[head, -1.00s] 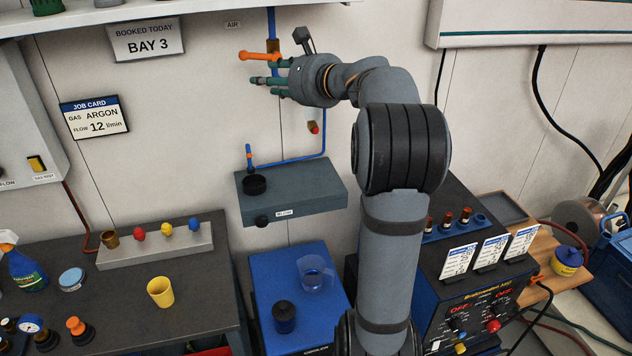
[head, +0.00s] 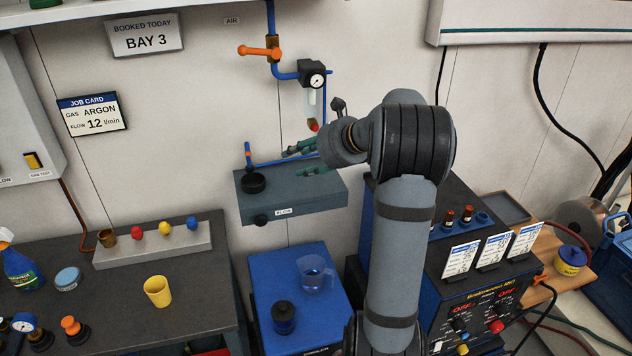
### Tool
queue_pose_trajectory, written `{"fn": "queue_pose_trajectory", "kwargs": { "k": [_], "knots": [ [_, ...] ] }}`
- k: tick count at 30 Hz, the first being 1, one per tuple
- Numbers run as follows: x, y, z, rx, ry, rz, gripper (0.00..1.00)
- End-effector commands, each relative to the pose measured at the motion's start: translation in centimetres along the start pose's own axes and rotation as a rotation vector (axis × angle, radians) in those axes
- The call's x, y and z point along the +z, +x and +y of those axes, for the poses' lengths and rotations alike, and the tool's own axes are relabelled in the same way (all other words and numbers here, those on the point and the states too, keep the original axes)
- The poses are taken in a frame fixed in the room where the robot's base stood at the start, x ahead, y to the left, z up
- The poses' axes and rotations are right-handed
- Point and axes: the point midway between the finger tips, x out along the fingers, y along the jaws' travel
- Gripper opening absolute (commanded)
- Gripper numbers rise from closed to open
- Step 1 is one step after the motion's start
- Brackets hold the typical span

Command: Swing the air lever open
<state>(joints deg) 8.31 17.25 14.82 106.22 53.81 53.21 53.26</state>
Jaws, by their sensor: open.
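The orange air lever (head: 258,51) sits on the brass valve of the blue air pipe (head: 271,18), below the small AIR label. The lever points left, crosswise to the vertical pipe. My gripper (head: 292,162) is open, well below and slightly right of the lever, in front of the wall above the grey box. Its green fingers point left, apart from the lever. I cannot see anything between them. A second, smaller valve with an upright orange-tipped blue handle (head: 248,154) stands at the left of the grey box.
A pressure gauge with a filter bowl (head: 313,80) hangs on the pipe right of the lever. The grey box (head: 290,197) juts from the wall just under my gripper. A blue cabinet (head: 265,268) with a clear jug stands below.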

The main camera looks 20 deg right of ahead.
Motion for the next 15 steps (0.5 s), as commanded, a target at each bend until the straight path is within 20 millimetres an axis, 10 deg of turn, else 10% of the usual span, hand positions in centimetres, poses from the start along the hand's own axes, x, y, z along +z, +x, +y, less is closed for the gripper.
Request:
{"fn": "queue_pose_trajectory", "kwargs": {
  "k": [15],
  "knots": [
    [-6.3, 0.6, -0.3, 0.02, 0.072, 0.071, 0.4]
  ]
}}
